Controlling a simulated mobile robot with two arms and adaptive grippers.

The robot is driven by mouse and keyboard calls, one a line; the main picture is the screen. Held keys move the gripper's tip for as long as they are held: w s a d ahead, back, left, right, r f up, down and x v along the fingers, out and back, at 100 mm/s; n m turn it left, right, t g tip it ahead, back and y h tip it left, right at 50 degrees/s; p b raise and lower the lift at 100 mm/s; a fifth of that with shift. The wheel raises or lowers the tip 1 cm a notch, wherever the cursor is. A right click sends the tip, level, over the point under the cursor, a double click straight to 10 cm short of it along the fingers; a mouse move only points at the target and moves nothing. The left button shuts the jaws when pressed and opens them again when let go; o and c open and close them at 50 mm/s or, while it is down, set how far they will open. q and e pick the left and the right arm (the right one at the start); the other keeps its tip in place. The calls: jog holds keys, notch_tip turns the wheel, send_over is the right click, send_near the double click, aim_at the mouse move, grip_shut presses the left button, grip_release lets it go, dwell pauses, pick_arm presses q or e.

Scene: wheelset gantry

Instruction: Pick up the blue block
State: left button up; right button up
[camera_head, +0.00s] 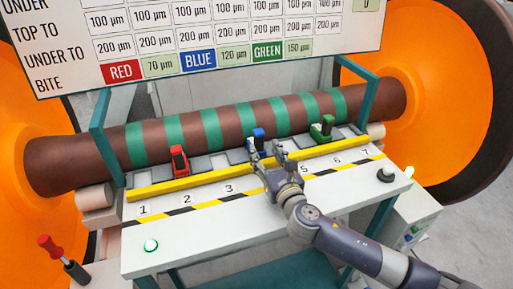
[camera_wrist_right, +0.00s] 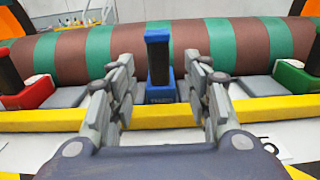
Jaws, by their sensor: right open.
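The blue block (camera_head: 258,138) stands upright on the grey pads behind the yellow rail, near the middle of the table. In the right wrist view the blue block (camera_wrist_right: 159,92) shows between the two fingers, with a dark upright part on top. My right gripper (camera_head: 269,158) is open, just in front of the block and over the yellow rail. In the right wrist view its fingers (camera_wrist_right: 162,100) are spread with the block beyond them, and I cannot tell whether they touch it. My left gripper is not in view.
A red block (camera_head: 179,161) stands to the left and a green block (camera_head: 322,128) to the right. The yellow rail (camera_head: 205,178) runs along the front of the pads. The striped axle (camera_head: 165,135) lies close behind the blocks.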

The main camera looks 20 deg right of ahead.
aim_at(260, 145)
jog(key=shift+w+a+p, duration=0.2)
jog(key=shift+w+p, duration=0.45)
jog(key=shift+w, duration=2.75)
grip_shut()
